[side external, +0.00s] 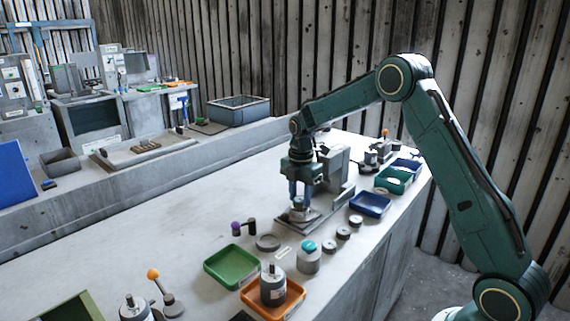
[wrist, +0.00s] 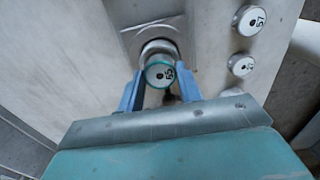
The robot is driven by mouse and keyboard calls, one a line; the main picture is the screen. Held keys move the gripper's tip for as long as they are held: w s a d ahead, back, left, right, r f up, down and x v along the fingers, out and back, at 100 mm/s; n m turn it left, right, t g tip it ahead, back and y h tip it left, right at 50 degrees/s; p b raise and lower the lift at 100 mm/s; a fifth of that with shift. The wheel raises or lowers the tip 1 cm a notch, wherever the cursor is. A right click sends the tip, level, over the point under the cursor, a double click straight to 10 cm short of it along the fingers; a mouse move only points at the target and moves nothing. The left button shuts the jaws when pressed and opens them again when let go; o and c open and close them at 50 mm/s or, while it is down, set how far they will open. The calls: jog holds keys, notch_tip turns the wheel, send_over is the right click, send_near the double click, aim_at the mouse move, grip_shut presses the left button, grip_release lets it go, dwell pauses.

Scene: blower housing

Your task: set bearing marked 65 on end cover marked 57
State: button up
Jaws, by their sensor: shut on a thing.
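My gripper (side external: 299,203) points down over a flat metal plate (side external: 286,219). In the wrist view, its blue fingers (wrist: 160,90) are shut on a small round bearing (wrist: 158,73) with a teal rim, whose mark looks like 65. A larger grey round part (wrist: 158,46) shows just behind the bearing, on the plate; its mark is hidden, and I cannot tell whether the two touch. A separate round grey part (wrist: 249,20) at the upper right of the wrist view has a mark that looks like 57.
Another small marked disc (wrist: 241,65) sits near it. In the side view, small discs (side external: 343,233) line the table's front edge. A teal-topped cylinder (side external: 309,258), green tray (side external: 232,267), orange tray (side external: 289,302) and blue tray (side external: 370,205) stand around.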

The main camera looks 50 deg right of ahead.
jog(key=shift+f, duration=0.55)
dwell(0.4)
jog(key=o, duration=1.6)
jog(key=shift+c, duration=0.2)
jog(key=shift+r, duration=0.1)
jog(key=shift+r, duration=3.65)
